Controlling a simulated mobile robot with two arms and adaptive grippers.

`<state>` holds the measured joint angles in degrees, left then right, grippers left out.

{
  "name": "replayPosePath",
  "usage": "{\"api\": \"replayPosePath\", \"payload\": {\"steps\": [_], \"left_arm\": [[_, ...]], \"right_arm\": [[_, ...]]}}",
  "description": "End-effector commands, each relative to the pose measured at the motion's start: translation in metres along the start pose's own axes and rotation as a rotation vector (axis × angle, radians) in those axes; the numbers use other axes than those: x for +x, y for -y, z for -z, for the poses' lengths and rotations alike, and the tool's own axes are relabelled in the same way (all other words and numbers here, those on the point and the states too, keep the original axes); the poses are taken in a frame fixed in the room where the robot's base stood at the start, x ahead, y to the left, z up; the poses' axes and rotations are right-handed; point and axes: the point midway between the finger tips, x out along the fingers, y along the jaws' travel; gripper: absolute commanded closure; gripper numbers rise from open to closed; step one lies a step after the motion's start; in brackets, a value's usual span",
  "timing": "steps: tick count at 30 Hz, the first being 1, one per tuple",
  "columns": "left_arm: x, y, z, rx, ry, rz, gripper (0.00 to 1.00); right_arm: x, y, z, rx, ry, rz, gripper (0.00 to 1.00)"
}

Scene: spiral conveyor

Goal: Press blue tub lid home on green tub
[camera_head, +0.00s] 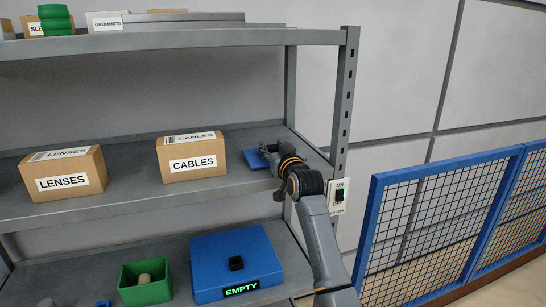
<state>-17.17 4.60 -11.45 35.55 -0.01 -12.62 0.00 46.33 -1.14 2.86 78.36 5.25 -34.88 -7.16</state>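A green open-topped tub (145,292) stands on the bottom shelf, with a beige rounded object (144,279) inside it. A flat blue piece, which looks like the lid (254,160), is on the middle shelf at its right end, to the right of the CABLES box. My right gripper (267,152) is at this blue piece, reaching in from the right. Its fingers are small and partly merge with the piece, so I cannot tell whether they grip it. My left gripper is not in view.
A blue box (210,271) with a black knob and a lit EMPTY sign sits right of the tub. LENSES (88,183) and CABLES (192,163) cartons stand on the middle shelf.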

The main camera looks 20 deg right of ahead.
Motion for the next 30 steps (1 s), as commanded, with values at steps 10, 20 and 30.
{"api": "replayPosePath", "payload": {"steps": [10,20,30], "left_arm": [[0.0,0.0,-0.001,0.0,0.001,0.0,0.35],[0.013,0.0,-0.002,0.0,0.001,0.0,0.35],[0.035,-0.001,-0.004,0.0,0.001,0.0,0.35]], "right_arm": [[0.0,0.0,0.0,0.0,-0.001,0.0,1.0],[0.0,0.0,0.019,-0.001,-0.006,0.001,1.0],[-0.045,0.018,0.088,-0.001,-0.011,0.002,1.0]]}}
